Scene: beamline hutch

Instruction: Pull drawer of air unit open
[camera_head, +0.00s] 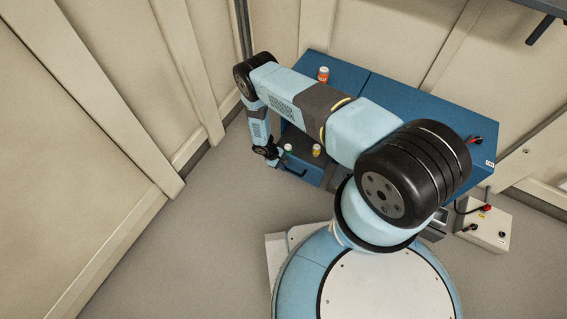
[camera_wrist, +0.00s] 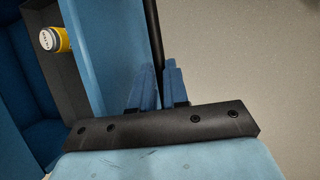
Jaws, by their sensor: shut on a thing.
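The air unit (camera_head: 405,95) is a blue cabinet against the back wall. Its drawer (camera_head: 307,173) stands out from the cabinet front, at least partly open. In the wrist view the blue drawer front (camera_wrist: 104,45) and the dark inside show on the left. My gripper (camera_head: 275,160) is at the drawer front's left end. In the wrist view its two blue fingers (camera_wrist: 160,85) are shut on the dark handle bar (camera_wrist: 154,30).
An orange bottle with a white cap (camera_head: 323,74) stands on the cabinet top. A pale box (camera_head: 487,228) with a cable sits on the floor at the right. Wall panels (camera_head: 95,130) rise on the left. Grey floor (camera_head: 215,230) before the drawer is clear.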

